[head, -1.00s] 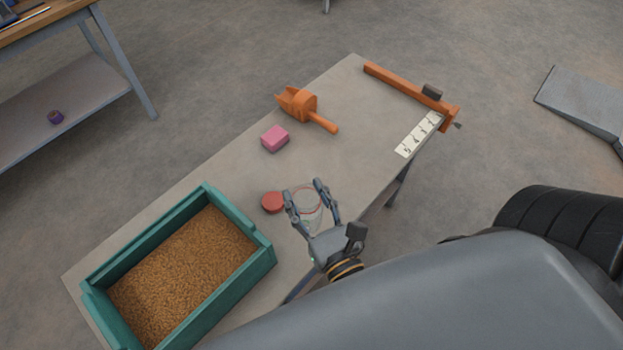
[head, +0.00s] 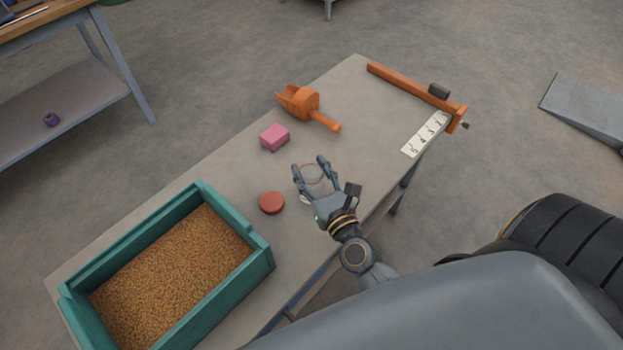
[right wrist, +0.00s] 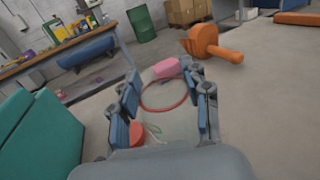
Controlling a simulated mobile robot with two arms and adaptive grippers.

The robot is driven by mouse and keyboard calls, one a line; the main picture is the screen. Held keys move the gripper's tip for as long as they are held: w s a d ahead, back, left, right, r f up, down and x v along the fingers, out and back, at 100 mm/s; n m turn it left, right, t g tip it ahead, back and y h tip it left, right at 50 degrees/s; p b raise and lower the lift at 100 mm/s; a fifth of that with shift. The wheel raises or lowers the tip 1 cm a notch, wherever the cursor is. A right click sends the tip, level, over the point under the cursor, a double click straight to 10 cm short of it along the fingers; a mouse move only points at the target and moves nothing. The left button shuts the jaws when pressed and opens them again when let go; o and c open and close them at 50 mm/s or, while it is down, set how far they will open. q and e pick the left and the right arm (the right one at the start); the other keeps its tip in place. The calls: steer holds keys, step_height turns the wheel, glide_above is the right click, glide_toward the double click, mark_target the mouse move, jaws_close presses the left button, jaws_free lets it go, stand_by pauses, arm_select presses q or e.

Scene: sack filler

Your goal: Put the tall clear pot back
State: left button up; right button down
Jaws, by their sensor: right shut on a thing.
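The tall clear pot (head: 313,175) is see-through with a thin red rim. My right gripper (head: 309,163) is shut on it, with one finger on each side. In the right wrist view the pot (right wrist: 162,112) shows between the blue-padded fingers (right wrist: 167,85), its red ring towards the far end. In the head view the pot is over the table, right of a red disc (head: 271,203) and below the pink block. Whether its base touches the table I cannot tell. My left gripper is not in view.
A green bin (head: 262,255) of brown grain stands at the table's left end. A pink block (head: 274,137) and an orange scoop (head: 309,106) lie further back. An orange bar (head: 410,87) and a numbered strip (head: 425,134) are at the right end. Bare tabletop (head: 370,125) lies between.

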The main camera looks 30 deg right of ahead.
steer(key=shift+f+b, duration=0.35)
steer(key=shift+f, duration=0.5)
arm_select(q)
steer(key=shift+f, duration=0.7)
arm_select(e)
steer(key=shift+r, duration=0.1)
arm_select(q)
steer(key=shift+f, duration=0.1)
arm_select(e)
steer(key=c, duration=1.1)
jaws_free()
steer(key=shift+f, duration=0.2)
steer(key=o, duration=0.5)
steer(key=shift+c, duration=0.2)
steer(key=shift+r, duration=0.1)
